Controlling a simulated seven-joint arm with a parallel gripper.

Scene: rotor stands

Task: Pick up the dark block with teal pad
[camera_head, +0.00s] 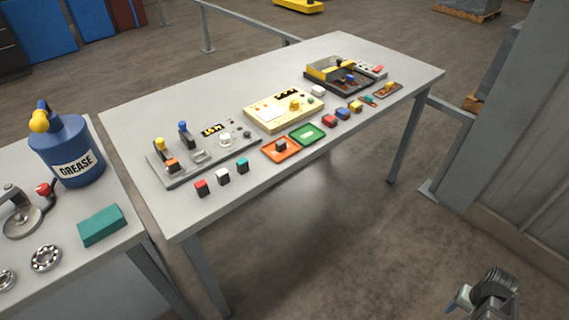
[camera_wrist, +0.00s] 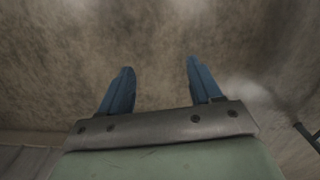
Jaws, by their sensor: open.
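The dark block with a teal pad on top (camera_head: 242,166) stands on the grey table near its front edge. It is the rightmost of three small dark blocks in a row, beside the white-topped block (camera_head: 222,177). My gripper shows in the wrist view (camera_wrist: 157,72) with its two blue fingers apart and only blurred floor between them. In the head view my arm's end is at the bottom right, off the table and far from the block. The block does not show in the wrist view.
A red-topped block (camera_head: 202,188) stands left of the white one. A grey panel (camera_head: 185,178) lies behind the row; an orange tray (camera_head: 269,152) and a green tray (camera_head: 295,138) lie to its right. The table's front edge (camera_head: 290,172) is close. Open floor separates my arm from the table.

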